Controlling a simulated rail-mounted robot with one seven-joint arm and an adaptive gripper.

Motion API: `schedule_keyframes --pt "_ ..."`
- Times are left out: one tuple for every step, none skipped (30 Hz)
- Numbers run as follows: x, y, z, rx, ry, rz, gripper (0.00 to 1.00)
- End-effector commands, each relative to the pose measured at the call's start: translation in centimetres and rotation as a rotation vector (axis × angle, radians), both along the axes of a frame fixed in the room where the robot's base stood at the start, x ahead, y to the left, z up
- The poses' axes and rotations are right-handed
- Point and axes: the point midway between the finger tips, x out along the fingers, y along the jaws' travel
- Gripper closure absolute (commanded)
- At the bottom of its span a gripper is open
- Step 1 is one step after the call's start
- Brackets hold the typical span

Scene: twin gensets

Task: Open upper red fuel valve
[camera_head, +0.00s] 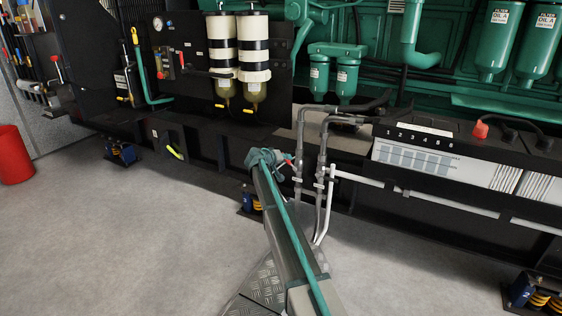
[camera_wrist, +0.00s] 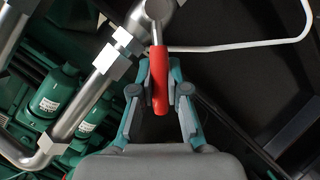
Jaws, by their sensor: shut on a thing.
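The red valve handle (camera_wrist: 158,72) stands upright between the fingers of my gripper (camera_wrist: 159,93) in the wrist view. The fingers are shut on it, one on each side. The handle's top end meets a metal valve body (camera_wrist: 155,10) on a silver pipe. In the head view my gripper (camera_head: 280,160) is at the vertical grey fuel pipes (camera_head: 299,150), and a small red tip of the handle (camera_head: 291,162) shows beside it. My gripper hides most of the handle there, and I cannot make out a second red handle.
A white pipe (camera_head: 370,180) runs right along the black frame. A battery box (camera_head: 430,155) stands right of the pipes. Two striped fuel filters (camera_head: 253,60) hang at upper left, and green oil filters (camera_head: 347,78) stand behind. The floor (camera_head: 150,240) at left is clear.

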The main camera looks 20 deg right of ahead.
Motion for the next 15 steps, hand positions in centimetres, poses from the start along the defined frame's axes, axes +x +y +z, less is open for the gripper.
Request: schedule_keyframes --pt "-0.4 -0.2 0.3 0.031 -0.034 0.000 1.00" --pt "-0.5 -0.3 0.4 0.050 -0.053 0.000 1.00" --pt "-0.6 -0.4 0.6 0.077 -0.081 0.001 1.00" --pt "-0.7 -0.5 0.6 0.098 -0.100 0.001 1.00" --pt "-0.8 -0.6 0.7 0.117 -0.120 0.001 1.00" --pt "-1.0 -0.8 0.8 0.145 -0.147 0.001 1.00" --pt "-1.1 -0.9 0.9 0.164 -0.167 0.001 1.00" --pt "-1.2 -1.0 0.9 0.185 -0.188 0.000 1.00" --pt "-1.4 -1.2 1.0 0.211 -0.214 0.000 1.00" --pt "-1.5 -1.3 1.1 0.230 -0.234 0.001 1.00" --pt "-1.6 -1.4 1.2 0.249 -0.252 0.000 1.00" --pt "-1.7 -1.5 1.3 0.273 -0.278 0.001 1.00" --pt "-1.8 -1.6 1.3 0.291 -0.296 0.001 1.00" --pt "-1.9 -1.7 1.4 0.310 -0.313 0.001 1.00" --pt "-2.0 -1.9 1.4 0.331 -0.336 0.001 1.00"
